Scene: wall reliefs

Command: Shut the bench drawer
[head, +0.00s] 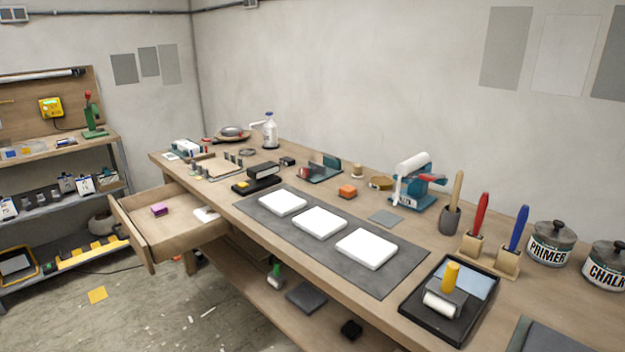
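The bench drawer (147,245) is pulled far out from the left part of the wooden workbench (405,333) in the head view. Its front panel faces left, toward the shelf. Inside lie a pink-purple block (159,210) and a white item (206,214) close to the bench edge. The handle is not clearly visible. Neither of my grippers shows in the head view.
On the bench, three white slabs (319,222) lie on a dark mat (399,274), with a roller tray (408,304) at right. A shelf unit (62,210) stands left of the drawer. Open floor (150,310) lies in front of the drawer.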

